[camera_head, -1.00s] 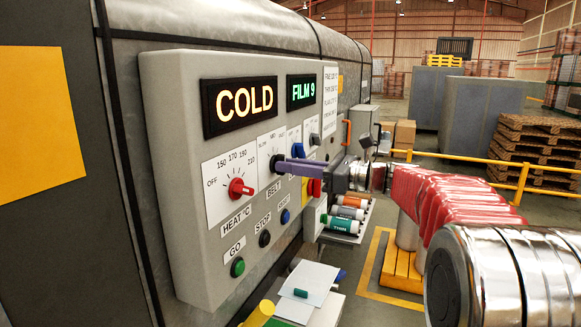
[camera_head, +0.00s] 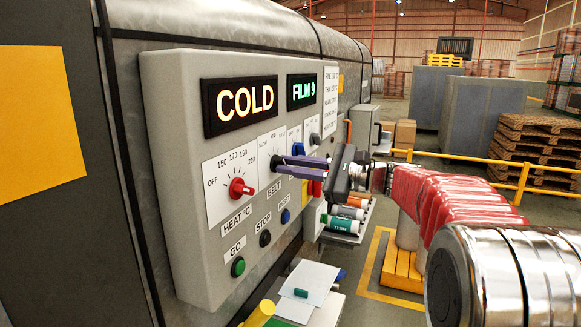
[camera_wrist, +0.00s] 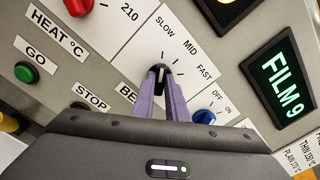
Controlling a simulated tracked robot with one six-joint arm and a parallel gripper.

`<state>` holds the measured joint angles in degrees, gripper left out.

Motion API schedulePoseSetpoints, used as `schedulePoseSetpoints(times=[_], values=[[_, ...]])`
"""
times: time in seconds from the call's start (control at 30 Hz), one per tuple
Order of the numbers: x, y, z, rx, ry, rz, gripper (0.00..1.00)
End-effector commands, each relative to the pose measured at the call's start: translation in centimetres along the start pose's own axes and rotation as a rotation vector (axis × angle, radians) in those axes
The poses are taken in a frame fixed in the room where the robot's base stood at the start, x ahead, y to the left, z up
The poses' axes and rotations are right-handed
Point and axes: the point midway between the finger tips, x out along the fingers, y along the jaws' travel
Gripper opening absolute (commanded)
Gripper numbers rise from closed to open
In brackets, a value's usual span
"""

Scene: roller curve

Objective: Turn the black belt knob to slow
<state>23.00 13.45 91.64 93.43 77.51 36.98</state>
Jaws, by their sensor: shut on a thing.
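The black belt knob (camera_wrist: 158,71) sits on the white BELT dial plate of the grey panel, marked SLOW, MID and FAST. My gripper (camera_wrist: 160,84) has its two purple fingers on either side of the knob and is shut on it. The knob's pale line points up in the wrist view, roughly at the tick on the SLOW side; it is small and partly hidden. In the head view my gripper (camera_head: 281,166) reaches the panel from the right, and its fingers hide most of the knob.
The red heat knob (camera_head: 239,188) is left of the belt dial. The blue knob (camera_wrist: 204,117) is close to the right finger. Below are the black STOP button (camera_head: 265,239) and green GO button (camera_head: 238,266). The displays read COLD (camera_head: 240,104) and FILM 9 (camera_head: 302,91).

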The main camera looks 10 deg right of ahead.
Motion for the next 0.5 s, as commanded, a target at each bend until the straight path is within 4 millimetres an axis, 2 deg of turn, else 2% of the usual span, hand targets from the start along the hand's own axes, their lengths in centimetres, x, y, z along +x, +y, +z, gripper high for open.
schedulePoseSetpoints(times=[0.5], values=[[-0.14,-0.16,-0.09,-0.061,0.003,-0.005,0.00]])
